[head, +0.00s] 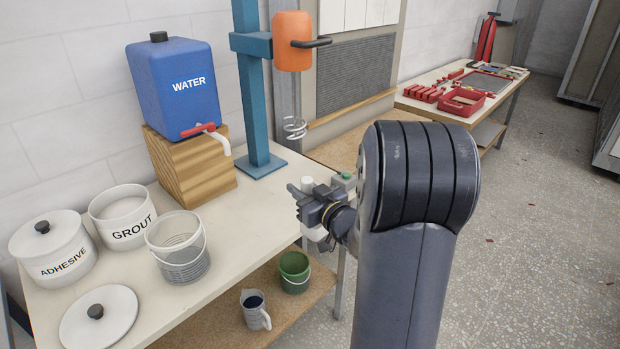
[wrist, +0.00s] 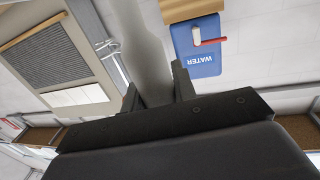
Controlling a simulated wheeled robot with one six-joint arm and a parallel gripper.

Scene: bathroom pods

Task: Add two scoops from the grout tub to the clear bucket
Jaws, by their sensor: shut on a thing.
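The white grout tub (head: 128,233) stands open on the bench, with pale stuff or a pale inside showing. A white lid (head: 112,325) with a dark knob lies on the bench in front. The clear bucket (head: 180,268) stands upright right of the tub, its handle hanging down; I cannot tell whether it holds anything. My gripper (head: 308,206) is beyond the bench's right edge, apart from tub and bucket. In the wrist view my gripper (wrist: 158,90) is shut on a pale grey scoop-like thing (wrist: 148,55), its far end cut off.
The lidded adhesive tub (head: 55,258) stands left of the grout. A blue water tank (head: 175,95) with a red tap sits on a wooden block (head: 190,170). A blue mixer stand (head: 255,120) is behind my gripper. A green bucket (head: 294,272) and a jug (head: 254,312) are on the shelf below.

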